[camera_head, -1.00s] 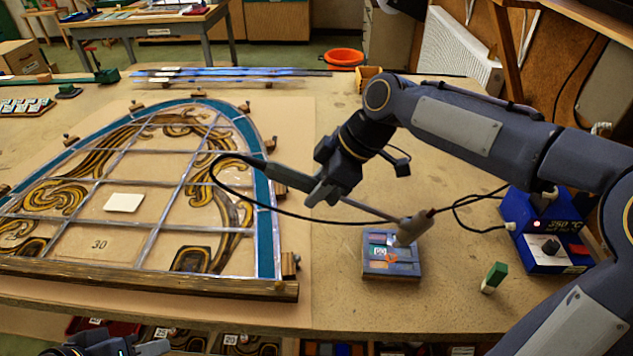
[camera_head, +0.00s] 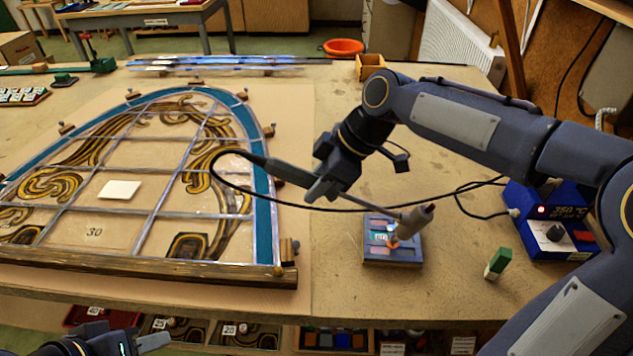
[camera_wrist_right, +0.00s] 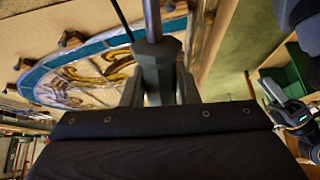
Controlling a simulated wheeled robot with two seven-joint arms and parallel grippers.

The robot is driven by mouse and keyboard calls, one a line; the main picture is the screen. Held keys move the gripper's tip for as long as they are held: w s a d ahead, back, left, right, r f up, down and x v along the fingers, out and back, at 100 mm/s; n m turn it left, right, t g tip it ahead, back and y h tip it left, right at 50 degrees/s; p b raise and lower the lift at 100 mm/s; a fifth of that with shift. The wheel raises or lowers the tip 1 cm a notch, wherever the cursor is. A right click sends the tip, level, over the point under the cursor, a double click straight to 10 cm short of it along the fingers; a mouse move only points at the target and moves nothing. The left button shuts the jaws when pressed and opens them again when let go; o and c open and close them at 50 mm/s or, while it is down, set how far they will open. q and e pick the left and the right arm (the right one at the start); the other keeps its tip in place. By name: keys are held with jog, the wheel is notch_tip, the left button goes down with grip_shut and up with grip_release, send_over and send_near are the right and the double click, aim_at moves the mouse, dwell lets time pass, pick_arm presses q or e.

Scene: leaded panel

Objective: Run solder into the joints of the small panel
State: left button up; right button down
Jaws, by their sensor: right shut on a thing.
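The small panel (camera_head: 374,262) lies on the bench right of centre, a dark-edged square with pink, teal and pale panes. My right gripper (camera_head: 322,188) is shut on the grey handle of a soldering iron (camera_head: 285,171). The iron's shaft runs right to a thick grey-brown bit (camera_head: 415,219), which hangs over the panel's upper right. An orange spot shows just below the bit; I cannot tell whether they touch. In the right wrist view the handle (camera_wrist_right: 156,66) sits between the fingers. My left gripper (camera_head: 140,342) is low at the left, partly cut off; its opening is unclear.
A blue soldering station (camera_head: 545,232) stands right, its black cord looping to the iron. A large arched leaded panel (camera_head: 262,215) with wooden edging fills the left. Bare bench lies around the small panel.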

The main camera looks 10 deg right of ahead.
jog(key=shift+f+b, duration=0.4)
jog(key=shift+f, duration=0.05)
dwell(2.5)
jog(key=shift+r+p, duration=2.35)
jog(key=shift+r, duration=0.8)
jog(key=shift+f, duration=0.1)
